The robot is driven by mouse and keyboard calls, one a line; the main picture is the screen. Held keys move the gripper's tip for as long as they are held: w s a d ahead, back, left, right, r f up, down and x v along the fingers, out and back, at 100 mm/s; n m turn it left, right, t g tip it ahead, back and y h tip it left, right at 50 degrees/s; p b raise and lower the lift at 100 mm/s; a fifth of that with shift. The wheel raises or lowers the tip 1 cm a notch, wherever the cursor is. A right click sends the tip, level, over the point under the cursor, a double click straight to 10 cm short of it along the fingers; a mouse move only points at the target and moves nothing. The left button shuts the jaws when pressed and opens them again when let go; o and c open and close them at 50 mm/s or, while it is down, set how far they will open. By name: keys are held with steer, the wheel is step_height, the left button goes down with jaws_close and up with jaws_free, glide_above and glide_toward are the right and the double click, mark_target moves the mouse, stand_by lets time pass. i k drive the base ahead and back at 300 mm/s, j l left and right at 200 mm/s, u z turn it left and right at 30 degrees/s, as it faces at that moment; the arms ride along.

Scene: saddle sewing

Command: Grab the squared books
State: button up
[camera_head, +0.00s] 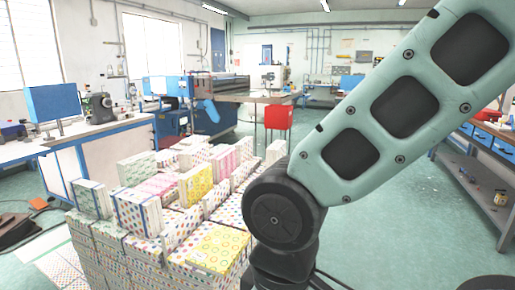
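Patterned books stand and lie on a large block of stacked books (120,255) at the lower left and centre. A book with coloured dots on a white cover (130,216) stands near the front left. A yellow-patterned book (197,184) stands in the middle, with pink-patterned books (160,185) beside it. Another yellow-patterned book (219,247) lies flat at the front right of the block. A pale greenish book (92,200) stands at the left edge. I cannot tell which covers are squared. My arm crosses the right side and hides part of the block's right side; my gripper is out of view.
A white workbench (85,140) with a blue-backed monitor (52,101) is at left. A red container (278,117) stands behind the block. A shelved bench (470,185) is at right. Green floor (410,225) is clear between my arm and that bench.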

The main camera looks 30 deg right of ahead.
mark_target(244, 147)
steer(key=i+l, duration=0.25)
steer(key=l, duration=0.15)
steer(key=i+l+u, duration=0.1)
steer(key=i+l, duration=0.4)
steer(key=l, duration=0.25)
steer(key=i+l+u, duration=0.1)
steer(key=i+l, duration=0.15)
steer(key=l, duration=0.15)
steer(key=i+l, duration=0.2)
steer(key=l, duration=0.2)
steer(key=i+l+u, duration=0.1)
steer(key=i+l, duration=0.15)
steer(key=l, duration=0.15)
steer(key=i+l, duration=0.2)
steer(key=l, duration=0.25)
steer(key=i+l+u, duration=0.1)
steer(key=l, duration=0.3)
steer(key=i, duration=0.1)
